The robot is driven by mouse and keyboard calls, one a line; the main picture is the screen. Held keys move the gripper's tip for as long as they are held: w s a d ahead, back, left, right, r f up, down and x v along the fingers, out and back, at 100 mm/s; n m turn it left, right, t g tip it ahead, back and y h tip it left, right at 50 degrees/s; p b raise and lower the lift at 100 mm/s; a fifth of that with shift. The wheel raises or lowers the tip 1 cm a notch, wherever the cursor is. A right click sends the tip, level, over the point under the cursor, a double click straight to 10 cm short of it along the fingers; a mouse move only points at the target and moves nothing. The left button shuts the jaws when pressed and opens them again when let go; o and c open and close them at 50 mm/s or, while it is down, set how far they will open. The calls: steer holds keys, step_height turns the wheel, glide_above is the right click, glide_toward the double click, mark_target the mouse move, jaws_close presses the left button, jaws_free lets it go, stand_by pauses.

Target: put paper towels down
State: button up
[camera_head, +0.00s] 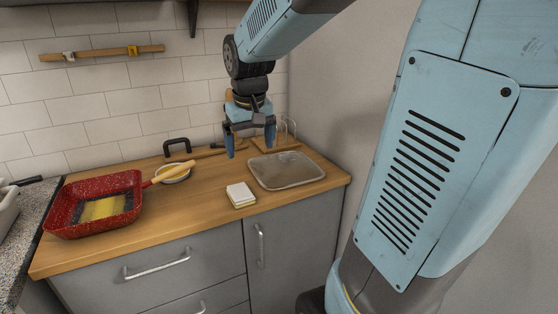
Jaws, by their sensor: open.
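A small stack of white paper towels (240,194) lies on the wooden counter (190,222), near its front edge. My gripper (250,148) is in the air above the back part of the counter, pointing down. Its two blue fingers are spread apart with nothing between them. In the picture the towels are below the gripper and apart from it.
A shallow clear-looking tray (286,171) lies right of the towels. At left stand a red speckled pan (93,204) and a small white bowl (172,174) with a yellow-handled utensil across it. Bare counter lies left of the towels. A wall (330,90) bounds the right.

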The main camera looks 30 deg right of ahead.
steer(key=s+r+t, duration=0.2)
steer(key=s+t, duration=0.1)
steer(key=s, duration=1.2)
steer(key=shift+s+r+y, duration=0.2)
steer(key=shift+s+y, duration=0.05)
steer(key=shift+y, duration=0.05)
stand_by(0.4)
